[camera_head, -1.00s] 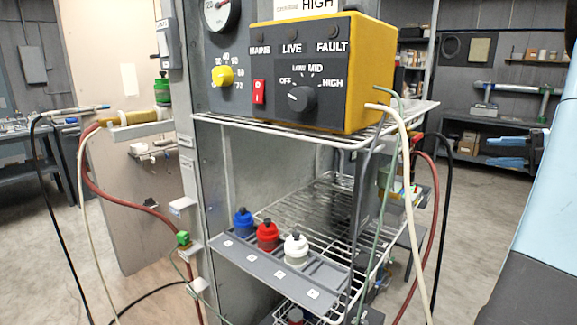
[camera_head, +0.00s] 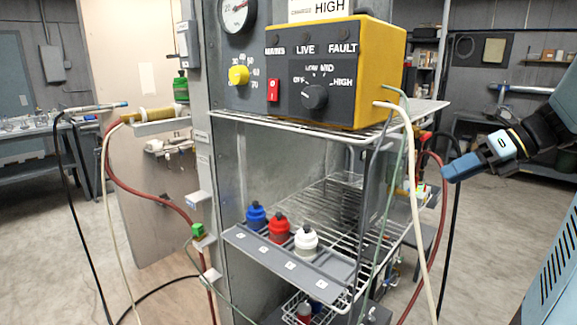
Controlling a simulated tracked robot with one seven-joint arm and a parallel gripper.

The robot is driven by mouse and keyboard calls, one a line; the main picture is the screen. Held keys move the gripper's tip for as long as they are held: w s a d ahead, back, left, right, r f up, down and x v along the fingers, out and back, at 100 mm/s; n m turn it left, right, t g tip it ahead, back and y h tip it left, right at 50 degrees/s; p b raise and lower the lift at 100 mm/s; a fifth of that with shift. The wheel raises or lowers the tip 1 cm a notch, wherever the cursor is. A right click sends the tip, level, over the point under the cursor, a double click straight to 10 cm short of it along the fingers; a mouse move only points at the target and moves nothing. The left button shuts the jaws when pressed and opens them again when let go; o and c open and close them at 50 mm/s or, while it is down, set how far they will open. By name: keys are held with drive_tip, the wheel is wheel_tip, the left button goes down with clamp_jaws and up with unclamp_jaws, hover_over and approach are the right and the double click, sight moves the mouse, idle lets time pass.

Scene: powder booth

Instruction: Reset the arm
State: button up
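My arm comes in from the right edge of the head view. My gripper (camera_head: 456,172), with blue fingers, points left and slightly down. It hangs in the air right of the shelf rack, clear of the yellow control box in the picture. I see no object in it. The fingers are seen nearly edge-on, so the gap between them cannot be told.
The yellow control box (camera_head: 380,70) stands on the wire rack's top shelf (camera_head: 425,110). Blue (camera_head: 256,217), red (camera_head: 279,230) and white (camera_head: 305,242) capped bottles sit on a lower shelf. Hoses and cables hang on both sides. Open floor (camera_head: 490,225) lies right of the rack.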

drive_tip(key=s+a+f+n+h, duration=0.2)
drive_tip(key=s+a+n+h, duration=0.2)
drive_tip(key=n, duration=1.1)
drive_tip(key=s+a+f+n+t+h, duration=0.1)
drive_tip(key=s+a+n+h, duration=0.4)
drive_tip(key=n, duration=1)
drive_tip(key=s+a+f, duration=0.1)
drive_tip(key=s+a, duration=0.1)
drive_tip(key=s, duration=0.1)
drive_tip(key=shift+s+a, duration=0.2)
drive_tip(key=shift+s, duration=0.05)
